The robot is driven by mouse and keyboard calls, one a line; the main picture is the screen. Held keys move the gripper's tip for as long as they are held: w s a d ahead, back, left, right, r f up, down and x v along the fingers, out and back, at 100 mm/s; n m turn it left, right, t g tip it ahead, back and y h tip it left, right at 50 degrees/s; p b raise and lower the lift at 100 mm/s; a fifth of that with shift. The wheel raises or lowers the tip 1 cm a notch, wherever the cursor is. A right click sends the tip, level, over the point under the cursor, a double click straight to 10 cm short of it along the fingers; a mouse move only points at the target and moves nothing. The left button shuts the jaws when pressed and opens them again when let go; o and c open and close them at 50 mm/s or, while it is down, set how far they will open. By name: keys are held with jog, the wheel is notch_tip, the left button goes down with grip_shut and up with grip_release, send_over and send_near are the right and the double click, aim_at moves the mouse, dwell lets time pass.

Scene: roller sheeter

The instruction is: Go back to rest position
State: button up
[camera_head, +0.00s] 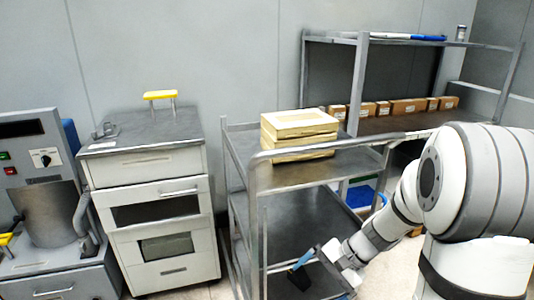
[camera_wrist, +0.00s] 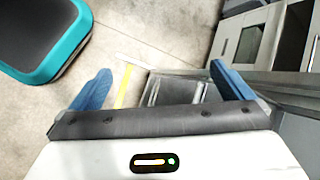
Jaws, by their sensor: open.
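My gripper (camera_head: 302,262) is low in front of the metal cart (camera_head: 256,215) in the head view, with a blue finger showing at its end. My arm reaches down to it from the right. In the wrist view my gripper (camera_wrist: 161,84) has its two blue fingers wide apart, with nothing between them. Whether it touches the cart cannot be told.
Stacked cream boxes (camera_head: 299,125) lie on the cart top. A shelf rack (camera_head: 407,122) with several cardboard boxes stands behind at right. A drawer cabinet (camera_head: 152,195) and a grey machine (camera_head: 48,200) stand at left.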

jog(key=s+d+r+n+t+h+p, duration=0.1)
jog(key=s+r+n+h+p, duration=0.2)
jog(key=s+r, duration=0.3)
jog(key=s+d+r+n+t+h+p, duration=0.1)
jog(key=s+r+n+h+p, duration=0.3)
jog(key=r, duration=1)
jog(key=s+d+n+p, duration=0.1)
jog(key=s, duration=0.1)
jog(key=shift+s, duration=0.3)
